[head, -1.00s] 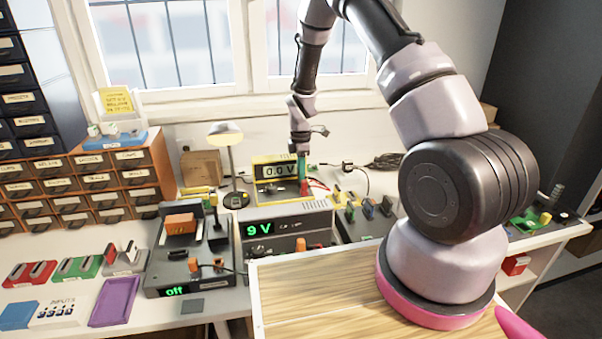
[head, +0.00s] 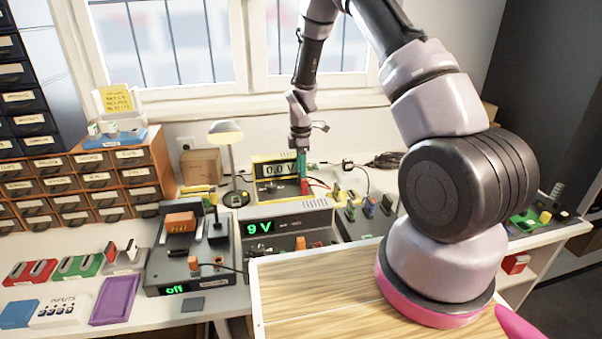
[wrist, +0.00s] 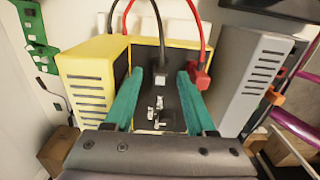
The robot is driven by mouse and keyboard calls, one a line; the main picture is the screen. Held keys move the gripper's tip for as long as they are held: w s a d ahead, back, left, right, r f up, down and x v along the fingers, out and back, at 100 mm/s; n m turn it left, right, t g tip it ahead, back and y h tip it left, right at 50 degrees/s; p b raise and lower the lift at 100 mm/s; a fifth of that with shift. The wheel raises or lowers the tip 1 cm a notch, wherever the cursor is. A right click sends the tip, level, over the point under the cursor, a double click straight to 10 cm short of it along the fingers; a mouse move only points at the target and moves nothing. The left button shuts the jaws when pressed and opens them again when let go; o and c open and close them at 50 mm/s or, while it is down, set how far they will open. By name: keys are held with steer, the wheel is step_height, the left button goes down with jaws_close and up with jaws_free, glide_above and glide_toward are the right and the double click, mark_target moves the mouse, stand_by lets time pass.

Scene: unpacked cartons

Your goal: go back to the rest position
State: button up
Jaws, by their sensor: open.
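My gripper (head: 301,160) is at the yellow meter (head: 265,171), which reads 0.0 V, at the back of the bench. In the wrist view my gripper (wrist: 158,75) is open, its two teal fingers apart with nothing clearly held between them. Below and between the fingers are a dark panel on the yellow meter (wrist: 90,70) and several small metal parts. A red plug (wrist: 201,78) with a red cable sits close by the right finger; whether they touch I cannot tell.
The grey 9 V supply (head: 290,226) stands in front of the meter. A lamp (head: 229,150) is to its left. In the wrist view a grey housing (wrist: 255,75) stands right of the fingers, and red and black cables arch over the yellow meter.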

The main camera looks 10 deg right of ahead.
steer(key=s+d+r+m+t, duration=0.1)
steer(key=s+r+m, duration=0.2)
steer(key=r, duration=0.7)
steer(key=s+d+r+m+t+y, duration=0.1)
steer(key=s+r+m, duration=0.15)
steer(key=r, duration=0.75)
steer(key=s+d+r+m+t, duration=0.1)
steer(key=s+r+m, duration=0.2)
steer(key=r, duration=0.7)
steer(key=s+d+r+m+t, duration=0.1)
steer(key=s+r+m, duration=0.2)
steer(key=s, duration=0.4)
steer(key=s+d+r+m+t, duration=0.1)
steer(key=s+r+m, duration=0.3)
steer(key=s+m, duration=0.2)
steer(key=s+r+m+t+y, duration=0.1)
steer(key=s+r+m+t, duration=0.1)
steer(key=s+r+m, duration=0.2)
steer(key=s, duration=0.3)
steer(key=shift+s+d+r+m, duration=0.2)
steer(key=shift+s+d+m, duration=0.15)
steer(key=shift+d, duration=0.05)
